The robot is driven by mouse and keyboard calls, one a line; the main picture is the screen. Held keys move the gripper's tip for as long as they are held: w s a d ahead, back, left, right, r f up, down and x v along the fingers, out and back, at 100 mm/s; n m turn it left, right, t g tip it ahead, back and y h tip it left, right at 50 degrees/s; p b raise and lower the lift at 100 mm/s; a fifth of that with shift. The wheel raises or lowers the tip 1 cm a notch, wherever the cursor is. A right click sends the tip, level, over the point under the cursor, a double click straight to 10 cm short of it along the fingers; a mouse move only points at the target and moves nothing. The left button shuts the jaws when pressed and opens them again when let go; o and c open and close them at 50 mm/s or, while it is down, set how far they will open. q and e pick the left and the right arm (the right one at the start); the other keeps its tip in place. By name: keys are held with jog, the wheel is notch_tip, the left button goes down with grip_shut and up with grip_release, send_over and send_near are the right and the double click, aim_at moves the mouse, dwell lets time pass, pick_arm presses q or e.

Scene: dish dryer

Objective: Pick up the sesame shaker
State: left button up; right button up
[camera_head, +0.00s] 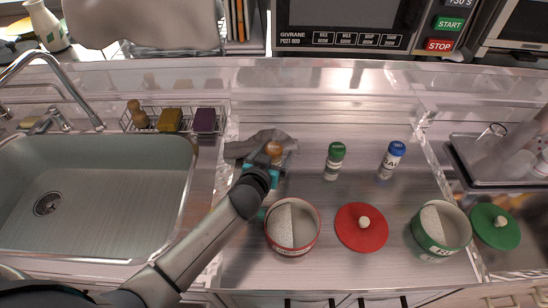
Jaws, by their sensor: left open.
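A shaker with an orange-brown cap (274,149) stands on the counter at my left gripper (268,160). The open gripper is right around or beside it, and its fingers hide most of the shaker's body; I cannot tell whether they touch it. Two more shakers stand to the right: one with a green cap (335,152) and one with a blue cap (395,150) and a label that seems to read salt. I cannot read the label of the brown-capped one.
In front are a red-rimmed pot (293,247), a red lid (361,228), a green pot (441,247) and a green lid (495,227). A sink (100,205) and a wire rack (131,120) are on the left. The counter behind the shakers is clear.

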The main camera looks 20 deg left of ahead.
pick_arm(q)
jog(key=shift+w+f, duration=0.1)
jog(key=shift+w, duration=0.2)
grip_shut()
dwell(0.5)
